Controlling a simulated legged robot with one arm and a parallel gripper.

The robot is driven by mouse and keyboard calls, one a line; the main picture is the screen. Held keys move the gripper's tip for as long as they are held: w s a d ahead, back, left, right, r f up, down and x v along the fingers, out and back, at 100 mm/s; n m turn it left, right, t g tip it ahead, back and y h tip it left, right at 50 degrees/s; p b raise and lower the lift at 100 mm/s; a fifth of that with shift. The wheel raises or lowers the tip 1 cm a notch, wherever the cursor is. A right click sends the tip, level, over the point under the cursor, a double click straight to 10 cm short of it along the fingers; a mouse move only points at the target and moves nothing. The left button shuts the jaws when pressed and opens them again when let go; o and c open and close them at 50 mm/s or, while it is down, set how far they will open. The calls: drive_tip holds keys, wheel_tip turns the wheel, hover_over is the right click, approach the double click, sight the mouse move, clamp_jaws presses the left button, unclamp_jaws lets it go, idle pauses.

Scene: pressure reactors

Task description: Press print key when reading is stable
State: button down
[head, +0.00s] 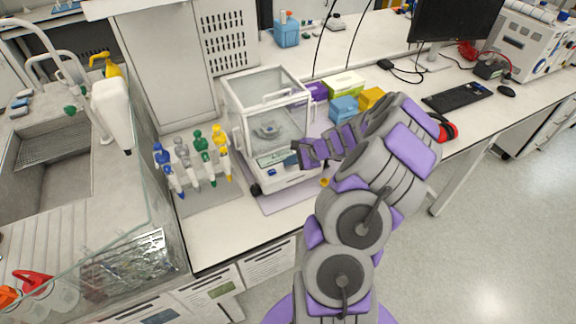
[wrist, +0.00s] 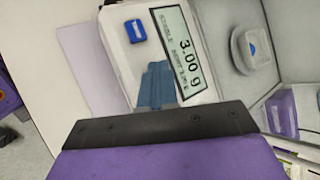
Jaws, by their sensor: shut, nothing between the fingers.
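The analytical balance (head: 268,125) stands on the bench with clear draft-shield walls. Its display (wrist: 181,52) reads 3.00 g in the wrist view; the small text beside the number is too blurred to read. A blue key (wrist: 136,31) with a small white mark sits on the white front panel beside the display, likely the print key. My gripper (wrist: 157,84) is shut and empty, its blue-grey fingertips over the panel, just short of the key in the picture. Contact with the panel cannot be told. In the head view my gripper (head: 304,154) is at the balance's front right.
Blue (head: 344,108) and yellow boxes (head: 372,98) stand behind my arm. A sink (head: 45,145) is at far left.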

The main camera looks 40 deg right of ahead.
sight(290, 167)
drive_tip(key=shift+r, duration=0.15)
drive_tip(key=shift+r+p, duration=0.75)
wheel_tip(290, 167, up, 5)
drive_tip(key=p, duration=0.4)
idle(1.0)
